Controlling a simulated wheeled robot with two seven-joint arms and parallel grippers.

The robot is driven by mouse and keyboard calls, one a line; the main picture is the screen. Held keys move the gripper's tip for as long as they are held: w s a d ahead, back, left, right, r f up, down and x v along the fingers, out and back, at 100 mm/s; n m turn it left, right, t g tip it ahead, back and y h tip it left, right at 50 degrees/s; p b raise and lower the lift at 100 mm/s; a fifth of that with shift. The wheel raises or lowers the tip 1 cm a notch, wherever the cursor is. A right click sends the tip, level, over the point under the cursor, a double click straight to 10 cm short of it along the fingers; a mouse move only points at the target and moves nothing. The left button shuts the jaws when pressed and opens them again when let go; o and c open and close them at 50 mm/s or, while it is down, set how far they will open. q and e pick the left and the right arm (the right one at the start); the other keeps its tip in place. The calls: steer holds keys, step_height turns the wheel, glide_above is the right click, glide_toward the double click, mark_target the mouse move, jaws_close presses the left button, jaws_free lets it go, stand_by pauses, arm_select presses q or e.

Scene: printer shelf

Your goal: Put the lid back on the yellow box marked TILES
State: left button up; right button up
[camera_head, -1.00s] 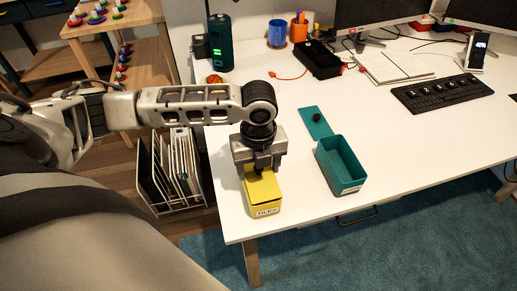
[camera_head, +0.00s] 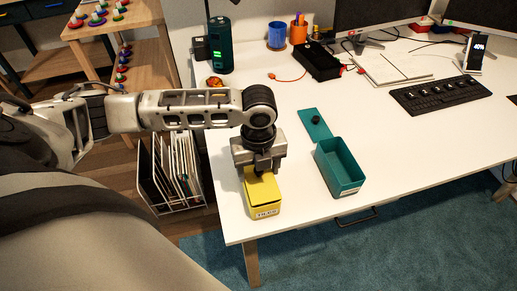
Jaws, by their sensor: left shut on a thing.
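The yellow box (camera_head: 264,209) with a white label on its front stands near the left front corner of the white table. A yellow lid (camera_head: 262,188) lies over its top; whether it is seated all round I cannot tell. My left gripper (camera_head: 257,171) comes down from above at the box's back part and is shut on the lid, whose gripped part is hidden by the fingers. My right gripper is not in view.
An open teal box (camera_head: 340,168) stands to the right, with its teal lid (camera_head: 315,124) with a dark knob lying behind it. A keyboard (camera_head: 441,94), an open notebook (camera_head: 393,67) and a black device (camera_head: 316,61) are farther back. The table's front edge is close to the yellow box.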

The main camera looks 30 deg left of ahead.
arm_select(q)
steer(key=shift+f+p, duration=0.3)
steer(key=shift+p, duration=0.2)
stand_by(1.3)
steer(key=o, duration=1.3)
steer(key=shift+r, duration=0.1)
steer(key=shift+r, duration=3.4)
jaws_close()
steer(key=shift+f, duration=0.15)
